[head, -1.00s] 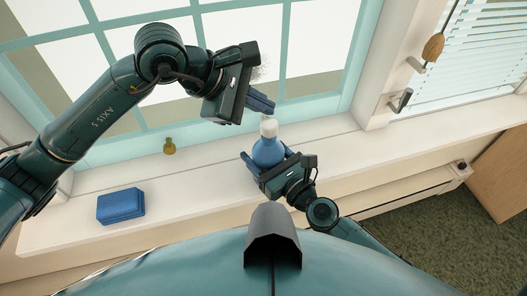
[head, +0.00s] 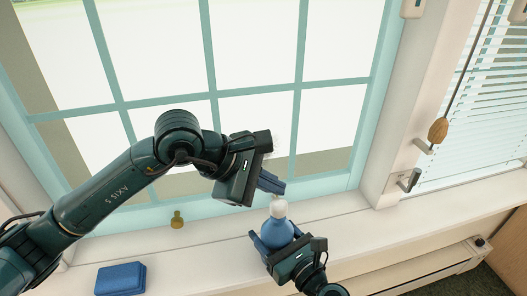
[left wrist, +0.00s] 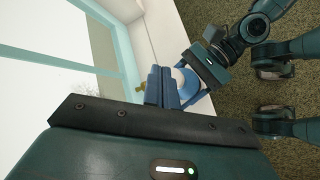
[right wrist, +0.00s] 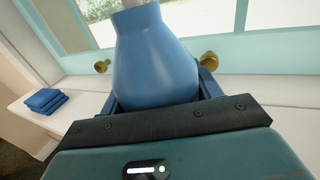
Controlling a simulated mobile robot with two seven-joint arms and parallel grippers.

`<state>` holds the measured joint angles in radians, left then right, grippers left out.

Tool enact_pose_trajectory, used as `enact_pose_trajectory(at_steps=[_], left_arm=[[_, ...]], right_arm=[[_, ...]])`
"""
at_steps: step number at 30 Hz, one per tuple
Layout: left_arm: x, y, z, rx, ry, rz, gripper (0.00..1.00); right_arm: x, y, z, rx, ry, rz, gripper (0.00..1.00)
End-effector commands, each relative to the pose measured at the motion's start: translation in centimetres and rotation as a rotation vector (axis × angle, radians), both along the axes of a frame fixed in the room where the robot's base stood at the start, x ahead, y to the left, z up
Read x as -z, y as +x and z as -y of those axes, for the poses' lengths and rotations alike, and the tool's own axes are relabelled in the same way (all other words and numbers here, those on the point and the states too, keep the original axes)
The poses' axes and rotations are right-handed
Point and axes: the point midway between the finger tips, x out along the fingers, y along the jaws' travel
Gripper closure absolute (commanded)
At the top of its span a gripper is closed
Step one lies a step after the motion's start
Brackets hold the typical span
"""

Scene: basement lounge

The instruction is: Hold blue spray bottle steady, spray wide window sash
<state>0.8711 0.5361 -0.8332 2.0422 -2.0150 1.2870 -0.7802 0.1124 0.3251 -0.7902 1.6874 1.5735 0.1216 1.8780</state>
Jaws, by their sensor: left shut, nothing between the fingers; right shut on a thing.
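The blue spray bottle (head: 277,231) with a white top stands upright at the window sill, and its blue body fills the middle of the right wrist view (right wrist: 155,60). My right gripper (head: 273,245) is shut around its body from the front. My left gripper (head: 271,184) is shut and empty, with its fingers just above the bottle's white top; whether they touch it I cannot tell. The wide window sash (head: 215,92), teal with several panes, stands behind both grippers. Faint speckles show on the glass in the left wrist view (left wrist: 80,66).
A blue folded cloth or sponge (head: 121,279) lies on the white sill (head: 340,222) at left. A brass knob (head: 177,219) is on the sash's lower rail.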

Motion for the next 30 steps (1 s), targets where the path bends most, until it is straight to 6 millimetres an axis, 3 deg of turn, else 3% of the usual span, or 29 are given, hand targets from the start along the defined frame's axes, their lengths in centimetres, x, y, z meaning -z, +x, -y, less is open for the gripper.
enact_pose_trajectory(at_steps=[10, 19, 23, 30], left_arm=[[0.0, 0.0, 0.0, 0.0, 0.0, 0.0, 1.0], [0.0, 0.0, 0.0, 0.0, 0.0, 0.0, 1.0], [0.0, 0.0, 0.0, 0.0, 0.0, 0.0, 1.0], [0.0, 0.0, 0.0, 0.0, 0.0, 0.0, 1.0]], right_arm=[[0.0, 0.0, 0.0, 0.001, 0.0, 0.0, 0.12], [0.1, -0.3, 0.3, 0.001, -0.001, -0.001, 0.11], [0.2, -1.6, 1.3, 0.001, -0.003, -0.003, 0.11], [0.2, -5.7, 4.5, -0.001, -0.006, -0.003, 0.11]])
